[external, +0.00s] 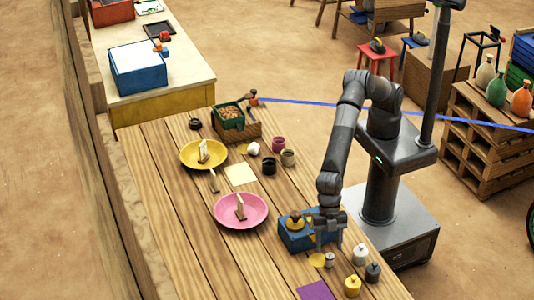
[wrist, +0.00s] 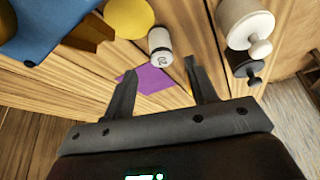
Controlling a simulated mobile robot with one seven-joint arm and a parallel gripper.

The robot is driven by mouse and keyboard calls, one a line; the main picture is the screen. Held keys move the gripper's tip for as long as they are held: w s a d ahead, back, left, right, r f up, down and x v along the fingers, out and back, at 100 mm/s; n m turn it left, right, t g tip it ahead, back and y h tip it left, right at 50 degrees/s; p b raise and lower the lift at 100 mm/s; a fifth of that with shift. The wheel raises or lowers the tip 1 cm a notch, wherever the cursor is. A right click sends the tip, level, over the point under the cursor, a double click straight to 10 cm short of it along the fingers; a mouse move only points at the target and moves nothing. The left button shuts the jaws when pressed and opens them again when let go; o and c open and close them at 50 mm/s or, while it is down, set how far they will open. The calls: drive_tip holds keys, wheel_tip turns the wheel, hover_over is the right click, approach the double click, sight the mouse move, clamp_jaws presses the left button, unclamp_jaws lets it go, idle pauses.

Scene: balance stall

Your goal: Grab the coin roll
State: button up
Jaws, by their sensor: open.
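The coin roll looks like a small pale grey cylinder with a dark mark on its side (external: 329,260); it stands on the plank table near the front. It also shows in the wrist view (wrist: 160,46), near the top centre. My gripper (external: 329,245) is low over the table beside the blue box. In the wrist view my gripper (wrist: 159,69) is open, its two fingers apart with nothing between the tips. The roll lies just beyond the fingertips, roughly in line with the gap. I cannot tell the exact distance.
A blue box (external: 292,240) stands left of the gripper, with a yellow disc (wrist: 128,16) near the roll. White (external: 360,254), black (external: 373,272) and yellow (external: 352,286) knobbed weights stand to the right. A purple sheet (external: 315,291) lies in front; pink plate (external: 226,217) farther left.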

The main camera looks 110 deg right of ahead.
sight(330, 255)
drive_tip(key=x, duration=0.7)
drive_tip(key=shift+s, duration=0.15)
drive_tip(key=shift+r, duration=0.1)
clamp_jaws()
